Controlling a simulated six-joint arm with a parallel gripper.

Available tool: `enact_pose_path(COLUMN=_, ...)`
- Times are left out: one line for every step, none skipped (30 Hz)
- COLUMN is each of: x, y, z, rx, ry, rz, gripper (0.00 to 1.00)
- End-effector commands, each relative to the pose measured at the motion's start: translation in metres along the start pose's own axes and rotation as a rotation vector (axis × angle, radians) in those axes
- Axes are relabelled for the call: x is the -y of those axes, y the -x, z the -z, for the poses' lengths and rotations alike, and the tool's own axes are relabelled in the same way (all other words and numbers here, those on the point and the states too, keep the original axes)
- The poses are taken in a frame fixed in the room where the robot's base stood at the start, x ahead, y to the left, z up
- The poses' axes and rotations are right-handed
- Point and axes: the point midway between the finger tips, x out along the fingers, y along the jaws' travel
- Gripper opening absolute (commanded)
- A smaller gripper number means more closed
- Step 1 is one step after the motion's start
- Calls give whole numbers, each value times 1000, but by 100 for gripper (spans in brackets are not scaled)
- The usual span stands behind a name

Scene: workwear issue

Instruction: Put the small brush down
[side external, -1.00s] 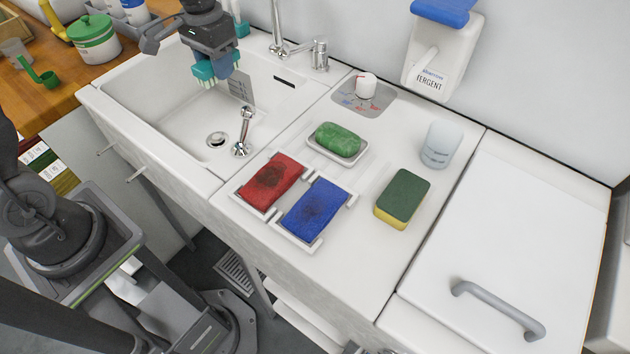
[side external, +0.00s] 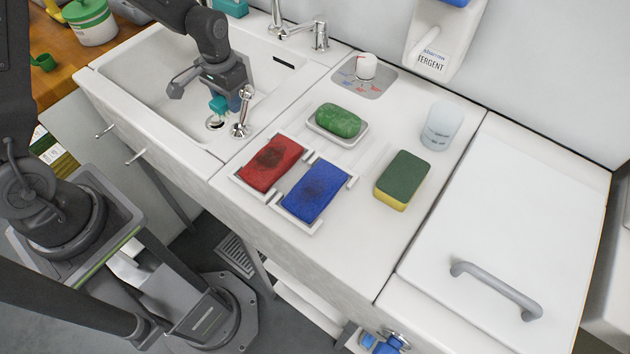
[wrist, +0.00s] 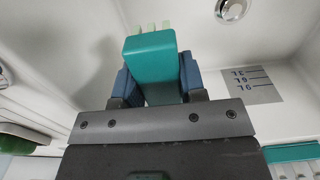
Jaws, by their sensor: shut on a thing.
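The small brush is teal with pale bristles (wrist: 150,52). My gripper (wrist: 158,82) is shut on it, with a blue finger pad on each side. In the side external view my gripper (side external: 226,98) is low over the sink basin (side external: 165,112), near the drain and the chrome lever. The teal brush (side external: 218,103) shows below it, partly hidden by the gripper. I cannot tell whether the bristles touch the basin floor. In the wrist view the drain (wrist: 232,8) lies past the brush, to the right.
A chrome lever (side external: 242,112) stands close beside my gripper. A red pad (side external: 271,163) and a blue pad (side external: 317,190) lie in holders right of the sink. Green soap (side external: 338,120), a sponge (side external: 403,180) and a cup (side external: 442,126) stand on the counter. The faucet (side external: 280,22) is behind.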

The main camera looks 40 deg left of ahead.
Motion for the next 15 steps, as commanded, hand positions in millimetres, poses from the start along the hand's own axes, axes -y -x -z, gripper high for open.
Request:
enact_pose_path(x=0, y=0, z=0, rx=-1, ry=0, rz=0, gripper=19)
enact_pose_path(x=0, y=1, z=0, rx=-1, ry=0, rz=0, gripper=19)
enact_pose_path(x=0, y=2, z=0, rx=-1, ry=0, rz=0, gripper=19)
enact_pose_path(x=0, y=4, z=0, rx=-2, ry=0, rz=0, gripper=19)
enact_pose_path(x=0, y=6, z=1, rx=-2, ry=0, rz=0, gripper=19)
enact_pose_path(x=0, y=12, z=1, rx=-4, ry=0, rz=0, gripper=19)
enact_pose_path(x=0, y=18, z=2, rx=-6, ry=0, rz=1, gripper=19)
enact_pose_path(x=0, y=24, z=2, rx=-7, ry=0, rz=1, gripper=19)
enact_pose_path(x=0, y=35, z=2, rx=-9, ry=0, rz=1, gripper=19)
enact_pose_path(x=0, y=45, z=2, rx=-11, ry=0, rz=1, gripper=19)
enact_pose_path(x=0, y=55, z=2, rx=-12, ry=0, rz=1, gripper=19)
enact_pose_path(x=0, y=70, z=2, rx=-11, ry=0, rz=1, gripper=19)
enact_pose_path(x=0, y=82, z=2, rx=-12, ry=0, rz=1, gripper=19)
enact_pose_path(x=0, y=93, z=2, rx=-13, ry=0, rz=2, gripper=19)
enact_pose_path(x=0, y=107, z=2, rx=-12, ry=0, rz=2, gripper=19)
